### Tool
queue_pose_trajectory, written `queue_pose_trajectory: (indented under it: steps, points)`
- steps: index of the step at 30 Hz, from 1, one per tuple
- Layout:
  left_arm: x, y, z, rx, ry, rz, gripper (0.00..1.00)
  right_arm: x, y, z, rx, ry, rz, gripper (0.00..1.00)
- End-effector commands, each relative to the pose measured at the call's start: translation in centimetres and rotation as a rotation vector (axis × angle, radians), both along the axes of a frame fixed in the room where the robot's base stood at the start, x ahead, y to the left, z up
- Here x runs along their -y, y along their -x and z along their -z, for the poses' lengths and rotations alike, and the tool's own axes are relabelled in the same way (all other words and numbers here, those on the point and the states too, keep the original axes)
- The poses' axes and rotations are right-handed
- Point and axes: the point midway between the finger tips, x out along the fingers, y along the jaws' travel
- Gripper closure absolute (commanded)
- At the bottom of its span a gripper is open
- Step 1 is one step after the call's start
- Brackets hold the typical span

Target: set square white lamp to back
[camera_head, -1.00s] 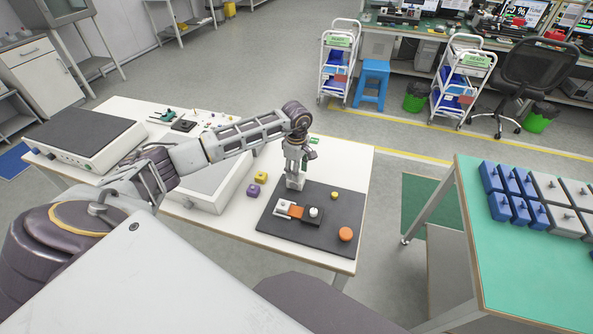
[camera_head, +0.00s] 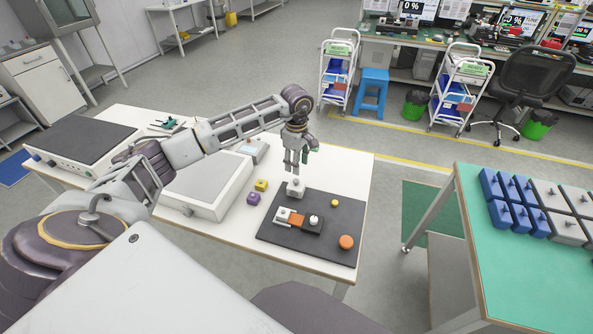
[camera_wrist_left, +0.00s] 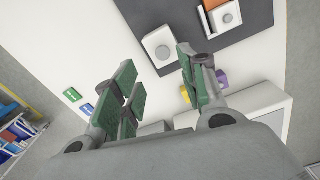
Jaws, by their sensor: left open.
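The square white lamp (camera_head: 295,187) stands upright at the back edge of the dark mat (camera_head: 330,203), with a round knob on top. It also shows in the left wrist view (camera_wrist_left: 162,44), at the mat's edge. My left gripper (camera_head: 293,169) is open and empty, just above the lamp and apart from it. In the left wrist view its green-padded fingers (camera_wrist_left: 157,78) are spread, with the lamp beyond their tips. My right gripper is not in view.
On the mat are a white piece with an orange block (camera_head: 297,219), a dark piece with a white knob (camera_head: 314,219), an orange disc (camera_head: 346,242) and a small yellow knob (camera_head: 334,202). Purple (camera_head: 253,198) and yellow (camera_head: 261,185) cubes lie left of the mat.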

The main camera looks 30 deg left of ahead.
Motion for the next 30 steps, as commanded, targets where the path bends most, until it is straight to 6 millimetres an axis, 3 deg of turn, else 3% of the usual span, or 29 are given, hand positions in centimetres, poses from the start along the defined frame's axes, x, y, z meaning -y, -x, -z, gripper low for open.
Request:
queue_pose_trajectory:
  steps: [3,10,30]
  points:
    - [-0.1,-0.1,-1.8,0.003,-0.001,0.0,0.58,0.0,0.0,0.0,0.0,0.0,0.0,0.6]
    - [-0.1,-0.1,-3.8,0.002,-0.001,0.0,0.58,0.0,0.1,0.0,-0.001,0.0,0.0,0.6]
    - [0.0,0.0,-4.2,0.001,0.0,0.0,0.58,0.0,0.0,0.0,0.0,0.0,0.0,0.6]
